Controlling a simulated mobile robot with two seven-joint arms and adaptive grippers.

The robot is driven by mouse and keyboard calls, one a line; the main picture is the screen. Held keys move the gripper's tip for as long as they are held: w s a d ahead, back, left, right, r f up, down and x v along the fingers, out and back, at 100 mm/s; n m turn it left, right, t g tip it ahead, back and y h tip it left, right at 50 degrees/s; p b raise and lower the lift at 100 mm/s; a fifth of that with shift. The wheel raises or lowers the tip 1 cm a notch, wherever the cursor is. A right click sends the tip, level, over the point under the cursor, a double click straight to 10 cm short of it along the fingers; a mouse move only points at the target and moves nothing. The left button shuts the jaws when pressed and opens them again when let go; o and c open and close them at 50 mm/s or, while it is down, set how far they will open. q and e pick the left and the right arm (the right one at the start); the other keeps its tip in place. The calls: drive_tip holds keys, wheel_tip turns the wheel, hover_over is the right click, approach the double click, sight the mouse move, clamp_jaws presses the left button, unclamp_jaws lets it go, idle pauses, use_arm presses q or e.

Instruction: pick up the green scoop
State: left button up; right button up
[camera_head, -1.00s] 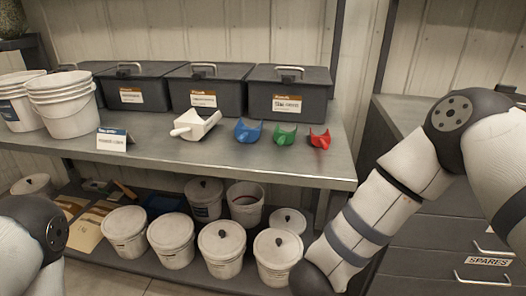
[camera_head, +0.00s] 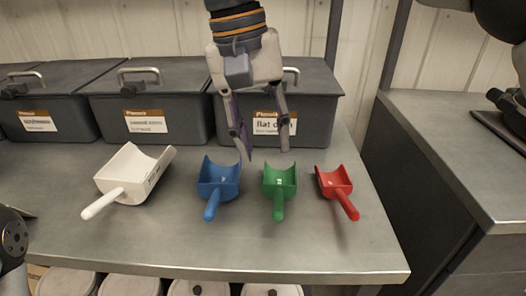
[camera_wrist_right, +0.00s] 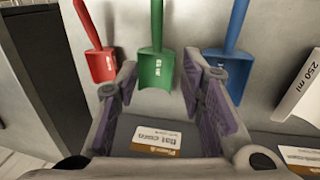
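The green scoop (camera_head: 279,183) lies on the steel shelf, between the blue scoop (camera_head: 218,184) and the red scoop (camera_head: 336,188), its handle pointing to the front edge. My right gripper (camera_head: 268,156) is open and empty, fingers pointing down, above and just behind the green scoop's bowl. In the right wrist view the green scoop (camera_wrist_right: 156,66) shows beyond and between the open fingertips, apart from them. My left gripper is not in view.
A larger white scoop (camera_head: 132,175) lies at the left. Dark lidded boxes (camera_head: 150,95) with labels stand along the back, close behind the scoops. The shelf in front of the scoops is clear. A grey cabinet (camera_head: 450,130) stands at the right.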

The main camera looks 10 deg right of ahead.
sight(278, 195)
drive_tip(key=f, duration=0.3)
drive_tip(key=s+d+f, duration=0.1)
drive_tip(key=f, duration=0.3)
drive_tip(key=s+d+f, duration=0.1)
drive_tip(key=f, duration=0.3)
drive_tip(key=shift+d+f, duration=0.1)
drive_tip(key=shift+f, duration=0.05)
clamp_jaws()
